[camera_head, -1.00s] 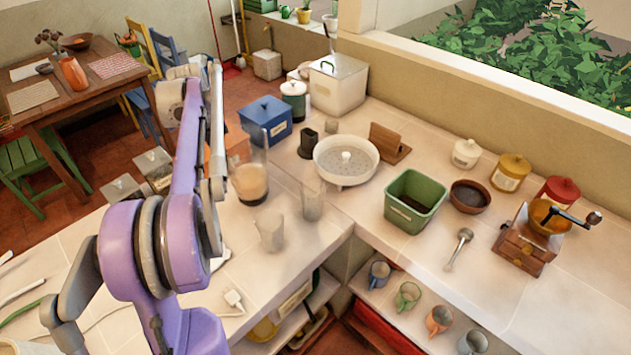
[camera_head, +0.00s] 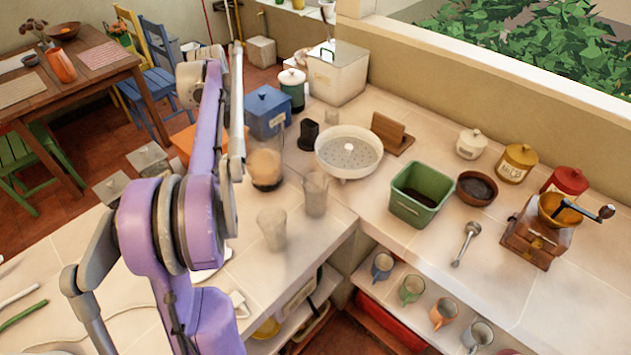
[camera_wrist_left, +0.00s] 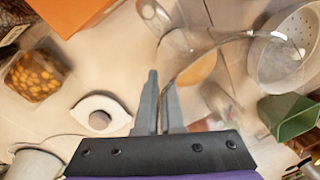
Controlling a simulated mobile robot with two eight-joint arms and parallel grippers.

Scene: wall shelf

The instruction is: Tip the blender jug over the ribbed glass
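The blender jug (camera_head: 266,168) is clear, with a light brown filling low inside, and looks about upright at the counter's left part. In the left wrist view the jug (camera_wrist_left: 196,66) is large and see-through ahead of the fingers. My left gripper (camera_wrist_left: 161,88) has its fingers close together around the jug's curved handle edge; the arm hides this grip in the head view. A tall clear glass (camera_head: 315,195), likely the ribbed one, stands right of the jug. A second clear vessel (camera_head: 271,230) stands nearer; ribs are too faint to tell on either. My right gripper is out of view.
A white strainer bowl (camera_head: 347,155), a dark cup (camera_head: 308,135) and a blue box (camera_head: 267,110) stand behind the glasses. A green planter (camera_head: 420,194) is to the right. The counter's inner edge runs close to the two clear vessels.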

